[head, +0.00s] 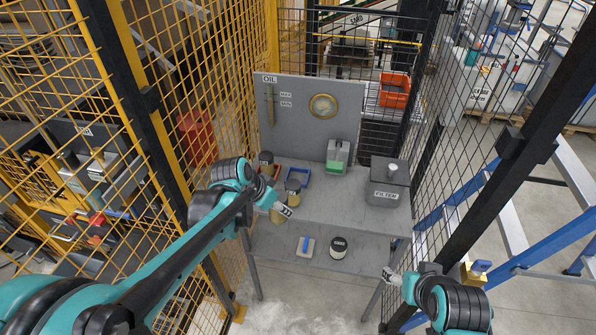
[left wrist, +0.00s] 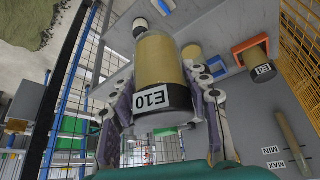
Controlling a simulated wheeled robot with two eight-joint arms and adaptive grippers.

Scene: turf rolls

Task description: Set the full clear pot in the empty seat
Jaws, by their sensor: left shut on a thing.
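My left gripper (head: 281,194) is shut on a clear pot (head: 293,188) filled with yellowish stuff. In the left wrist view the held pot (left wrist: 160,62) has a dark band and an E10 label, with the fingers on both sides. In the head view it is just in front of a blue square seat (head: 298,171), which looks empty. A red seat (head: 277,169) beside it holds another dark-topped pot (head: 265,158).
A grey FILTER box (head: 385,185) stands at the table's right, and a green-and-grey item (head: 337,157) at the back by the upright panel (head: 295,125). The lower shelf holds a dark-topped jar (head: 338,247) and a blue-handled tool (head: 305,246). Mesh fencing encloses the sides.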

